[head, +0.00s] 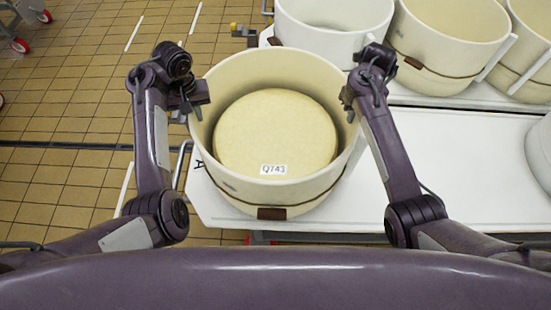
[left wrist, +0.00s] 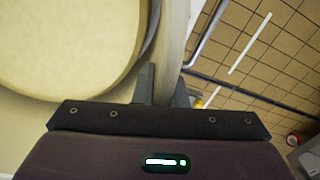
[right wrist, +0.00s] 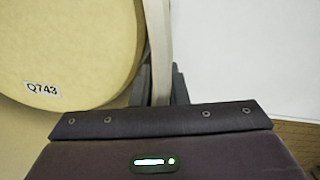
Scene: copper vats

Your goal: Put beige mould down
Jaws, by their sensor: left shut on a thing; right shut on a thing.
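The beige mould (head: 240,203) is a round tub with a dark band and a brown tab low on its front. A pale round cheese labelled Q743 (head: 275,125) lies inside it. My left gripper (head: 192,108) is shut on the mould's left wall; in the left wrist view its fingers straddle the rim (left wrist: 174,50). My right gripper (head: 350,106) is shut on the right wall, with the rim (right wrist: 159,50) between its fingers in the right wrist view. The mould is over the left end of the white table (head: 440,150). Whether its base touches the table is hidden.
A white mould (head: 330,35) and more beige moulds (head: 455,35) stand in a row behind. The white table top is bare to the right, up to another white tub at the right edge. A metal rail (head: 181,165) and tiled floor lie to the left.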

